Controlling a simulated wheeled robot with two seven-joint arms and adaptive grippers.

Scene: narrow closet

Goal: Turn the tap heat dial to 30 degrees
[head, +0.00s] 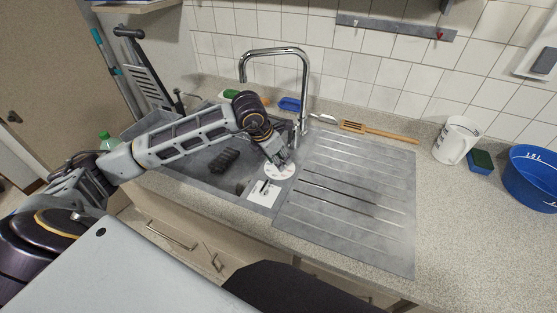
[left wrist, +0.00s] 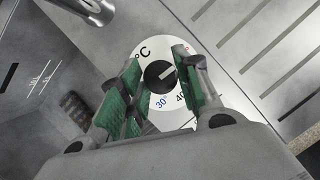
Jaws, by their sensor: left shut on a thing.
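The tap heat dial is a white disc (head: 285,173) on the sink's divider strip; it also shows in the left wrist view (left wrist: 150,43). It has a black centre knob (left wrist: 158,75) with a pale pointer line. In the wrist view the line slants to the upper right. The blue "30°" label and a dark "40" lie below the knob. My left gripper (head: 279,161) reaches down over the dial, its green-padded fingers (left wrist: 158,66) on either side of the knob, shut on it. The fingers hide part of the scale. My right gripper is out of view.
A chrome tap (head: 304,85) stands just behind my left gripper. A white card (head: 263,193) lies in front of the dial. The sink basin (head: 205,165) holds a dark brush-like thing (head: 224,160). The drainer (head: 350,200) is clear. A wooden spatula (head: 380,131) and white jug (head: 456,140) are beyond it.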

